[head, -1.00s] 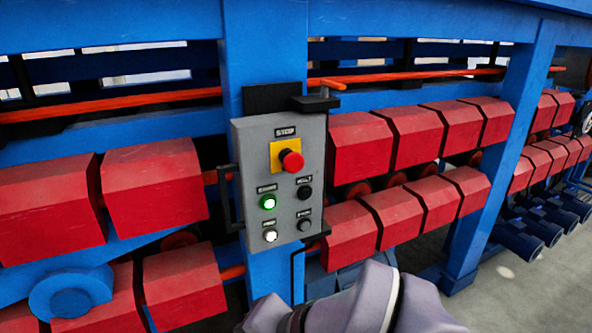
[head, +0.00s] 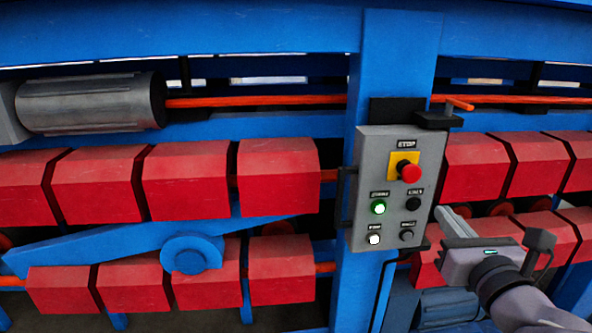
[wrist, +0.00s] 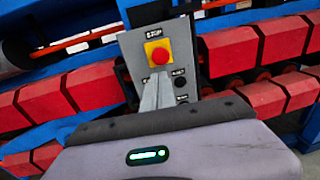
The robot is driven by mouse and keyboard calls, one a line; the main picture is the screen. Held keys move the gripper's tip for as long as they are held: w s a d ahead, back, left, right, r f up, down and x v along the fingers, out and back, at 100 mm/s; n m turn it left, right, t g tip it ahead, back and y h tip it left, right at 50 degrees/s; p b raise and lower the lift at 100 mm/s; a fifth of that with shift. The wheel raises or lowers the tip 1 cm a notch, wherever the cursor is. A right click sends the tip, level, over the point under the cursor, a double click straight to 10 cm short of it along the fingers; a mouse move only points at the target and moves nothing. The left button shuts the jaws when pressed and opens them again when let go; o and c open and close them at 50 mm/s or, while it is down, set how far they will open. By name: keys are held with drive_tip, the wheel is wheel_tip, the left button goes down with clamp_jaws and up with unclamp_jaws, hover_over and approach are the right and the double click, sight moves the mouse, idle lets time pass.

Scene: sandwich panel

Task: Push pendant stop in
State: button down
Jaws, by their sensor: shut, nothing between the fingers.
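The pendant (head: 371,160) is a grey box on a blue post. Its red mushroom stop button (head: 409,172) stands out from a yellow plate under a STOP label. My gripper (head: 447,213) is shut and empty, in front of and to the lower right of the pendant in the head view. In the wrist view the pendant (wrist: 130,48) is ahead, and the stop button (wrist: 160,56) shows just above the tips of my shut gripper (wrist: 158,78). The fingers look apart from the button, though the exact gap cannot be told. They hide part of the pendant's lower face.
Below the stop are a lit green button (head: 378,208), a lit white button (head: 374,239) and dark buttons (head: 413,204). A black handle is on the pendant's left side. Red blocks (head: 277,178) line both sides.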

drive_tip(key=p, duration=0.8)
approach(412, 173)
drive_tip(key=s, duration=0.1)
drive_tip(key=w+p, duration=0.1)
drive_tip(key=w, duration=0.1)
drive_tip(key=w+p, duration=0.1)
drive_tip(key=w, duration=0.1)
drive_tip(key=w+p, duration=0.1)
drive_tip(key=w, duration=0.1)
drive_tip(key=shift+w+d+f, duration=0.2)
drive_tip(key=shift+w+f, duration=0.05)
drive_tip(key=shift+f, duration=0.15)
drive_tip(key=shift+w+d, duration=0.1)
drive_tip(key=shift+w, duration=0.55)
drive_tip(key=shift+w+r+p, duration=0.25)
drive_tip(key=shift+w+p, duration=0.1)
drive_tip(key=shift+w, duration=0.5)
drive_tip(key=shift+r, duration=0.1)
